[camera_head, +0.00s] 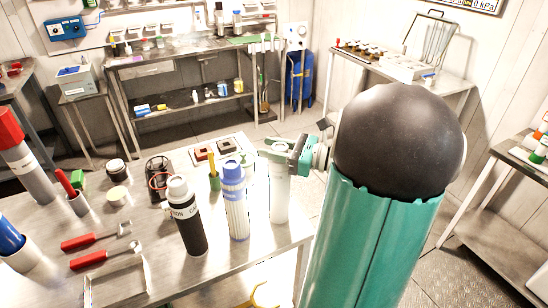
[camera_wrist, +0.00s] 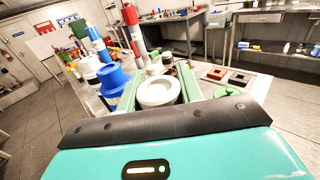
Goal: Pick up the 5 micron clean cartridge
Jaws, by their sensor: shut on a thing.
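A plain white cartridge (camera_head: 279,192) stands upright near the right edge of the steel table (camera_head: 240,262). My gripper (camera_head: 281,148) is shut on its upper end from the right. In the wrist view my gripper (camera_wrist: 158,84) has its green jaws on either side of the round white top of the cartridge (camera_wrist: 157,93). I cannot read a 5 micron label on it. I cannot tell whether its base touches the table.
A blue-capped white cartridge (camera_head: 236,203) stands close to the left of the held one. A black, white-capped cartridge (camera_head: 187,222) is beyond it. Red-handled wrenches (camera_head: 97,238) lie at the left. Red and dark square pieces (camera_head: 226,147) lie behind. Floor is open to the right.

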